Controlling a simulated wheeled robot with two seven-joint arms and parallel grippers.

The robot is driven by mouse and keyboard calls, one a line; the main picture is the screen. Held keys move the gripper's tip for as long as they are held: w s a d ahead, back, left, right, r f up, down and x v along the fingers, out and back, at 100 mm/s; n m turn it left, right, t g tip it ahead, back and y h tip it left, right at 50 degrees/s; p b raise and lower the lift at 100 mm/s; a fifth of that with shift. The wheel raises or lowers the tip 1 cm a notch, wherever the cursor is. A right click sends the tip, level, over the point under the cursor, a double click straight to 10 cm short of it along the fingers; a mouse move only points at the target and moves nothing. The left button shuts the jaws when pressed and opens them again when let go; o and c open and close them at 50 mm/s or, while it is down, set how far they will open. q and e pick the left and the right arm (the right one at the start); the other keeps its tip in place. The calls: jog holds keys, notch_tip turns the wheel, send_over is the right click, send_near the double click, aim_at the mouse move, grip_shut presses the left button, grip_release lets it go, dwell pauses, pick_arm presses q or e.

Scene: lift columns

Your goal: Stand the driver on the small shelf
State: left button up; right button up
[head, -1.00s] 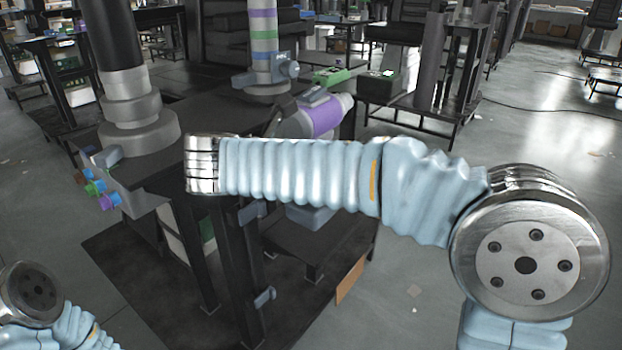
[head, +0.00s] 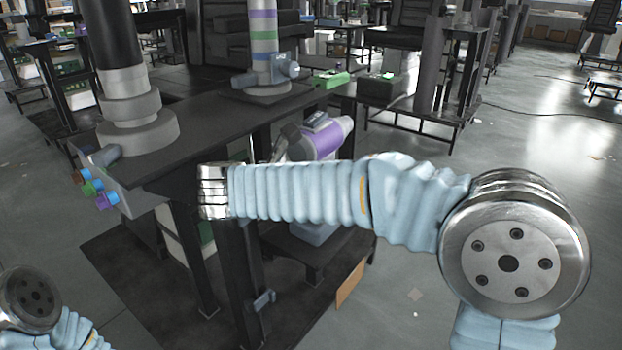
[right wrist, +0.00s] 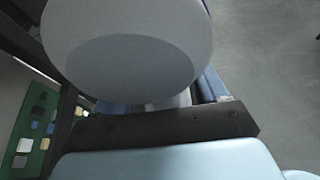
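The driver (head: 326,139) has a grey body with a purple band. It shows above my right forearm in the head view, tilted, its middle hidden by that forearm. Its blue-grey lower end (head: 314,234) shows below the forearm, over a low dark shelf (head: 345,245) that looks like the small shelf. I cannot tell whether they touch. My right gripper's fingertips are hidden behind the arm; the driver moves with the arm, so it appears shut on it. In the right wrist view a big rounded grey part of the driver (right wrist: 130,55) fills the top. My left gripper is out of view.
A dark table (head: 200,105) with a thick column (head: 125,80) and a striped column (head: 264,45) stands behind. A panel with coloured knobs (head: 100,192) is on its left edge. Dark posts stand by the shelf. Open floor (head: 500,190) lies to the right.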

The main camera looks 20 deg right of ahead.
jog(key=shift+r, duration=0.2)
jog(key=p+v, duration=0.1)
jog(key=v, duration=1.1)
